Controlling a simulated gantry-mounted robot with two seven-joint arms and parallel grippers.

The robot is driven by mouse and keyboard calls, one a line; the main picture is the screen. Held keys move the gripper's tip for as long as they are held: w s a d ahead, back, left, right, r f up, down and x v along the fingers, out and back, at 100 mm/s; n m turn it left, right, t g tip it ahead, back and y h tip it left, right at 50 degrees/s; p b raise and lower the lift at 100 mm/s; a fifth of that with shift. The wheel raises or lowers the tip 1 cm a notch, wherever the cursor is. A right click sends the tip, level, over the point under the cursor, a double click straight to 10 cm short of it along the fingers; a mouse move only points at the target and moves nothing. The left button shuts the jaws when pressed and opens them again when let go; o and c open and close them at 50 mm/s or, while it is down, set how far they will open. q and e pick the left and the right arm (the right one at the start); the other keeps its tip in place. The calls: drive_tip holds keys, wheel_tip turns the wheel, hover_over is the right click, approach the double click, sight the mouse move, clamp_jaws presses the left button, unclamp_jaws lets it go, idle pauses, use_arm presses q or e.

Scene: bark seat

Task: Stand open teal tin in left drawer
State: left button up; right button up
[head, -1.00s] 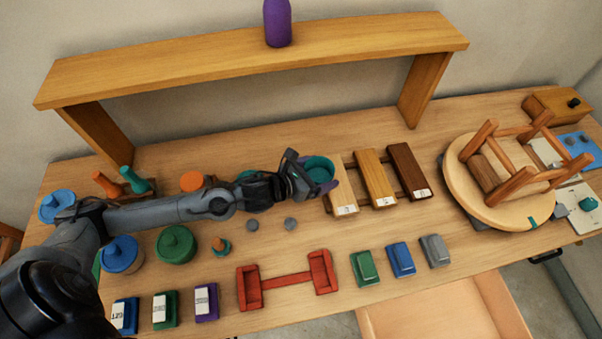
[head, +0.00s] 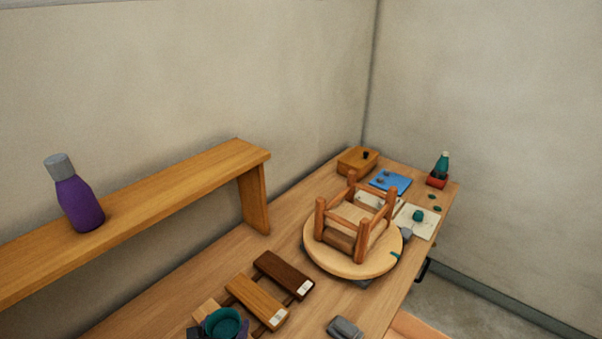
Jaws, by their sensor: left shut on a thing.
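The open teal tin (head: 224,322) is at the bottom edge of the head view, beside the wooden sample boards. I see down into its teal inside; its lower part is cut off, with a purple part around it. My left gripper (head: 206,331) shows only as a small dark part at the tin's left side, shut on the tin. A bit of the pale orange open drawer (head: 418,326) shows at the bottom right, below the table edge; whether it is the left drawer I cannot tell. My right gripper is out of view.
A small upturned stool (head: 356,225) stands on a round board (head: 340,262). Wooden boards (head: 258,302) and a grey block (head: 345,328) lie near the tin. A raised shelf (head: 170,195) carries a purple bottle (head: 78,204). A dark handle (head: 423,270) juts from the table's front.

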sight(215, 330)
use_arm(q)
drive_tip(key=a, duration=0.1)
drive_tip(key=a+n+y, duration=0.1)
drive_tip(key=a, duration=0.1)
drive_tip(key=shift+w+f, duration=0.2)
drive_tip(key=shift+f, duration=0.15)
wheel_tip(215, 330, up, 31)
drive_tip(key=p, duration=3)
drive_tip(key=shift+f, duration=0.15)
drive_tip(key=shift+d, duration=0.15)
